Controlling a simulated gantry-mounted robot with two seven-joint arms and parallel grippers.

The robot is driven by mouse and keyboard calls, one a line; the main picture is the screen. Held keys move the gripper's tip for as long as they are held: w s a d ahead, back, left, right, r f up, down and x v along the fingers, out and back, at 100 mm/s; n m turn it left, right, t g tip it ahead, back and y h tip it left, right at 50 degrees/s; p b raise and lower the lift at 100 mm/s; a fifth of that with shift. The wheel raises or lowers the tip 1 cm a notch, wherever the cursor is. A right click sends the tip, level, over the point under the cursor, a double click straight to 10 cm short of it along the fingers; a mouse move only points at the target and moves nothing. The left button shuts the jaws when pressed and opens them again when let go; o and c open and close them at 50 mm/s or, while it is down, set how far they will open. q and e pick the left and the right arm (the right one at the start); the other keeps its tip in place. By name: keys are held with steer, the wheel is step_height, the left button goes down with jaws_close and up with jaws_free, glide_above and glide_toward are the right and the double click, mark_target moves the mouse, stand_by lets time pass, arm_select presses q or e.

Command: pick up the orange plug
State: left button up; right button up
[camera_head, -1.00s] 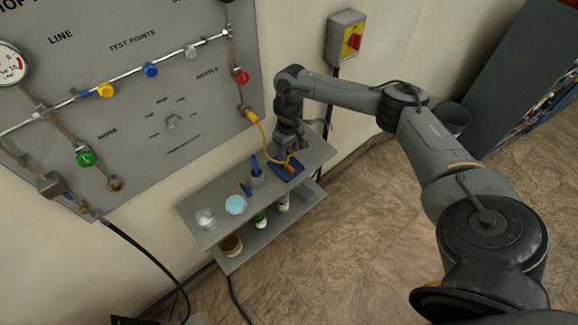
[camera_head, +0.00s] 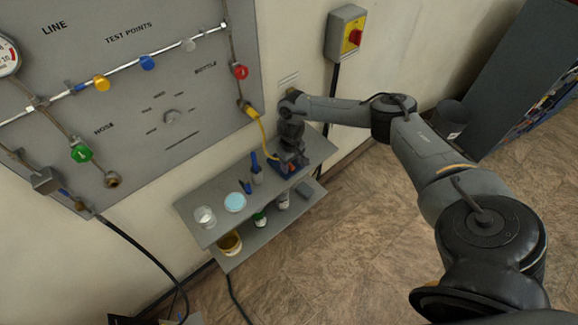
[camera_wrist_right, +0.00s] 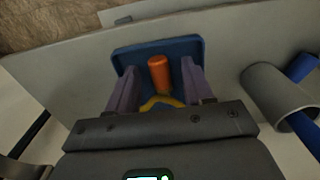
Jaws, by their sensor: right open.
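The orange plug (camera_wrist_right: 159,74) lies on a blue tray (camera_wrist_right: 128,55) on the upper shelf, and a yellow hose (camera_wrist_right: 163,102) runs from it. My right gripper (camera_wrist_right: 158,82) is open, with its two fingers on either side of the plug in the right wrist view; I cannot tell whether they touch it. In the head view my right gripper (camera_head: 290,165) is down at the blue tray (camera_head: 275,167) and hides most of the plug. The yellow hose (camera_head: 263,135) leads up to the panel. My left gripper is not in view.
The upper shelf (camera_head: 215,190) also holds a grey cup (camera_head: 257,177) with a blue item, a light blue dish (camera_head: 235,202) and a clear jar (camera_head: 205,216). The lower shelf holds small containers. The panel (camera_head: 130,90) with knobs rises behind on the left.

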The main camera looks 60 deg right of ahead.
steer(key=shift+f, duration=0.1)
jaws_close()
stand_by(1.0)
